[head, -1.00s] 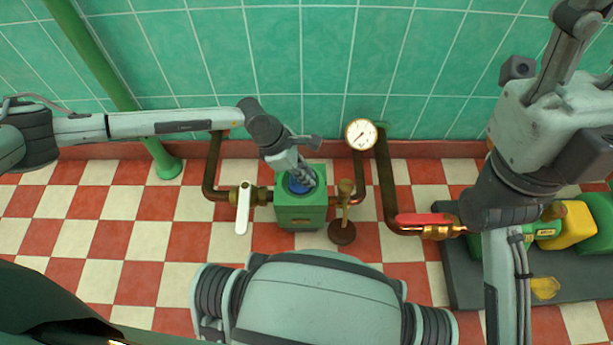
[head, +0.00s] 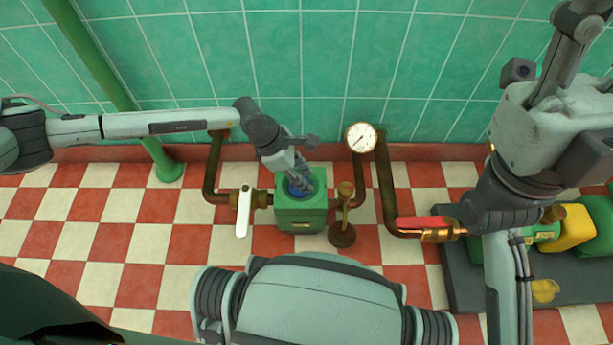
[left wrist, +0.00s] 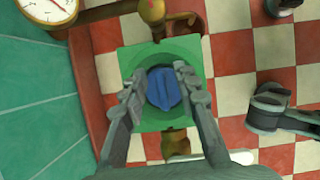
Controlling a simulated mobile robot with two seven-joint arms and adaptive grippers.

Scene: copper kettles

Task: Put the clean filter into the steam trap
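The steam trap is a green box (head: 301,214) on the pipe in front of the wall, also seen in the left wrist view (left wrist: 142,65). A round blue cap with a raised ridge (left wrist: 163,89) sits on its top; most of it is hidden in the head view. My left gripper (left wrist: 161,75) is over the cap, its fingers apart on either side of it. I cannot make out firm contact with the cap. My right gripper (head: 575,22) is raised at the top right, its fingertips cut off. I cannot identify the clean filter; the trap's inside is hidden.
A white-lever valve (head: 243,210) is left of the trap. A brass-topped stand (head: 343,215), a gauge (head: 361,136) and a red-lever valve (head: 425,222) are to its right. A dark platform (head: 465,285) at right bears green and yellow items. The tiled floor at left is free.

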